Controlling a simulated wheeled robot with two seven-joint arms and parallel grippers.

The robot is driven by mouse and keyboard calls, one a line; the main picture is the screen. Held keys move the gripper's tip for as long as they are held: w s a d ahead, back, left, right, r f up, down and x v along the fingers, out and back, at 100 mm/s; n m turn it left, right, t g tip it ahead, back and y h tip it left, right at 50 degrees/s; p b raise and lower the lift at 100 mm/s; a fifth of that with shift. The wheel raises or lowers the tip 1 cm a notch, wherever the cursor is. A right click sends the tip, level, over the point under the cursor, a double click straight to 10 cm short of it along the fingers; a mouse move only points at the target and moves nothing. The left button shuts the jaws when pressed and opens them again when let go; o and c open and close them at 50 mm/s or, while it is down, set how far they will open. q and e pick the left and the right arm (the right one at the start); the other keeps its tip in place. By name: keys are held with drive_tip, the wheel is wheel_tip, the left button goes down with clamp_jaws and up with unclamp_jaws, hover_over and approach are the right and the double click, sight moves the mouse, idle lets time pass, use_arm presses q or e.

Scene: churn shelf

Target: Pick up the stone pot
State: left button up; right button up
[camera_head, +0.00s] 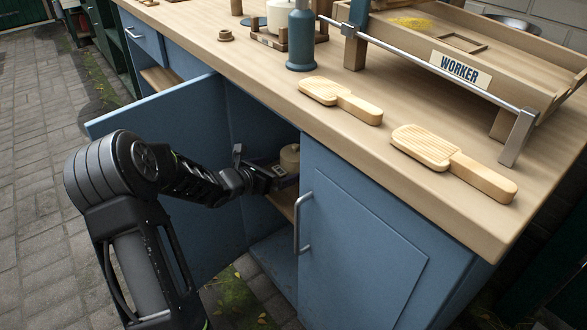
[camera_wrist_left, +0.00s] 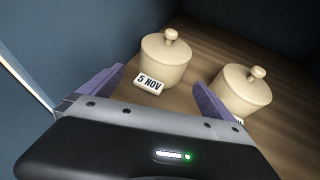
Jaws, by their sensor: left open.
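A cream stone pot with a knobbed lid and a "5 NOV" label (camera_wrist_left: 165,62) stands upright on the wooden cabinet shelf. It is ahead of my open left gripper (camera_wrist_left: 160,76), between the lines of the two purple fingers. I cannot tell whether they touch it. A second similar lidded pot (camera_wrist_left: 243,92) stands to its right, beyond the right finger, its label mostly hidden. In the head view my left gripper (camera_head: 272,178) reaches into the blue cabinet, beside a partly hidden cream pot (camera_head: 290,156). My right gripper is not in view.
The open cabinet door (camera_head: 165,140) is left of my forearm. A closed door with a metal handle (camera_head: 301,222) is on the right. The counter (camera_head: 270,75) overhangs the opening and bears two wooden paddles (camera_head: 341,100), a blue bottle (camera_head: 301,40) and a wooden rack.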

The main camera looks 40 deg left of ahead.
sight(286, 167)
use_arm(q)
drive_tip(key=shift+w+f, duration=0.15)
drive_tip(key=shift+w, duration=0.25)
drive_tip(key=shift+w+f, duration=0.1)
drive_tip(key=b+x, duration=0.1)
drive_tip(key=x, duration=0.3)
drive_tip(key=shift+w+d+f+b, duration=0.1)
drive_tip(key=shift+d+f+b, duration=0.1)
drive_tip(key=shift+b, duration=0.2)
drive_tip(key=shift+w, duration=0.35)
drive_tip(key=shift+c, duration=0.4)
drive_tip(key=c, duration=1.2)
drive_tip(key=shift+r, duration=0.1)
drive_tip(key=shift+c, duration=0.2)
